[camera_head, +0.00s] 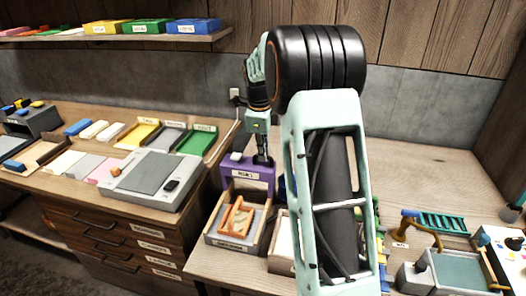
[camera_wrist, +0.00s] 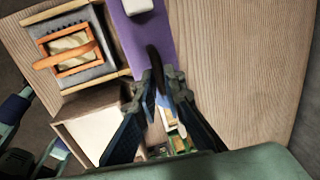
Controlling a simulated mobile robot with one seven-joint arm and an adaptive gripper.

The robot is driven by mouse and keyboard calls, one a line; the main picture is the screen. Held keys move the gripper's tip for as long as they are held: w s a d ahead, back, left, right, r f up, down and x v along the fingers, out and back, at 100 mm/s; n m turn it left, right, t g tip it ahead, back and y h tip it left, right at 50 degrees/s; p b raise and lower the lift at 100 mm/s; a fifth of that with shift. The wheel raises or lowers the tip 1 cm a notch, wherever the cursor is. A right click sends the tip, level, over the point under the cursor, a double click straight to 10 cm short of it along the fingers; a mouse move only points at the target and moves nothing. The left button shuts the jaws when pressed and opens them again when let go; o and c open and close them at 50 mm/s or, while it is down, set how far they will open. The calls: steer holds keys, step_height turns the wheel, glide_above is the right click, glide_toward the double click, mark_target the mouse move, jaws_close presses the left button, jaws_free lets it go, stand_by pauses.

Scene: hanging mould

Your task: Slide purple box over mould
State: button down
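The purple box (camera_head: 246,174) stands upright on the right-hand bench with a label on its front. It also shows at the top of the wrist view (camera_wrist: 146,38), with a small pale block (camera_wrist: 135,6) on it. My gripper (camera_head: 262,160) is at the purple box's right end in the head view. In the wrist view, my gripper's dark fingertips (camera_wrist: 155,70) come together over the box's right edge, and nothing shows between them. Whether they touch the box is unclear. I cannot identify the mould with certainty.
A wooden tray (camera_head: 211,240) with an orange-framed, handled piece (camera_head: 236,217) stands before the purple box. An open pale box (camera_wrist: 83,138) stands beside it. A grey device (camera_head: 152,178) is on the left bench. The right bench is bare (camera_head: 425,168) behind a green rack (camera_head: 443,222).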

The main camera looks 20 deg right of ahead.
stand_by(0.3)
steer(key=s+a+b, duration=0.5)
steer(key=s+a, duration=0.3)
steer(key=s, duration=0.4)
steer(key=shift+a+b, duration=0.2)
steer(key=shift+b, duration=0.2)
steer(key=shift+s, duration=0.15)
steer(key=c, duration=2)
jaws_free()
steer(key=shift+s+a, duration=0.1)
steer(key=r, duration=0.4)
steer(key=s+r, duration=0.1)
steer(key=r, duration=0.3)
steer(key=a+r, duration=0.1)
steer(key=r, duration=0.2)
steer(key=shift+s+a+r, duration=0.1)
steer(key=shift+s+r, duration=0.3)
